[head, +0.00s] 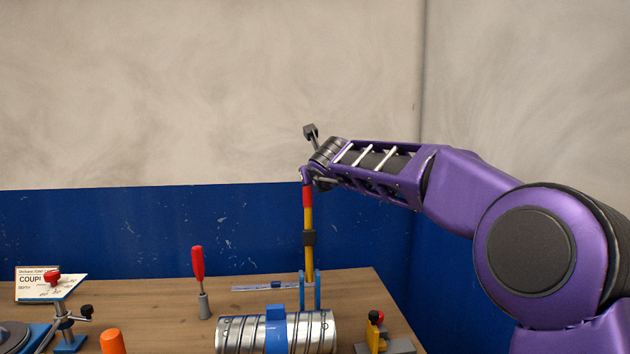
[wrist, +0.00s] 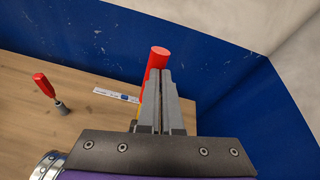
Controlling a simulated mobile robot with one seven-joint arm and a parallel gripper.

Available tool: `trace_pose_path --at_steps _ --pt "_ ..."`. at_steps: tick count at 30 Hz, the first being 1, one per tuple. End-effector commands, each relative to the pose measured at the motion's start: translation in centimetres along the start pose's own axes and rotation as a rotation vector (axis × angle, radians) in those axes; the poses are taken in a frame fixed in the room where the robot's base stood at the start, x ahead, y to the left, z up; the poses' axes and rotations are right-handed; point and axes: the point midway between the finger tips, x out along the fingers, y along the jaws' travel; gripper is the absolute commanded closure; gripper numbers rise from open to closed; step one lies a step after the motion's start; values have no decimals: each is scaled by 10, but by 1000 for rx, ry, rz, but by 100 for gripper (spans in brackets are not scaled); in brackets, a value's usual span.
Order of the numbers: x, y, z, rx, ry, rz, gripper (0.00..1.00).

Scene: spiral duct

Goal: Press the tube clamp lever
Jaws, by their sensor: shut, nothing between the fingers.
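The clamp lever (head: 308,222) stands nearly upright, yellow with a red tip and a dark collar. Its foot sits between blue bracket plates (head: 317,290) behind the metal spiral duct (head: 250,333). A blue strap (head: 275,328) crosses the duct. My gripper (head: 306,178) is at the top of the lever, its fingers close to the red tip. In the wrist view the shut fingers (wrist: 162,73) overlap the red tip (wrist: 159,52) and hide most of the yellow shaft. I cannot tell whether they touch it. Nothing is held between them.
A red-handled tool (head: 198,275) stands left of the lever. A blue and white ruler (head: 265,287) lies behind the duct. A yellow and black fixture (head: 376,332) is at the right. A sign card (head: 38,282), a small stand (head: 68,325) and an orange piece (head: 112,342) are at left.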

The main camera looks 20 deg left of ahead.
Motion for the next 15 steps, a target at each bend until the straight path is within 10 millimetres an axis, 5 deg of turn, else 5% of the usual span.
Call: trace_pose_path --at_steps 15 --pt "17 -3 8 4 57 15 100"
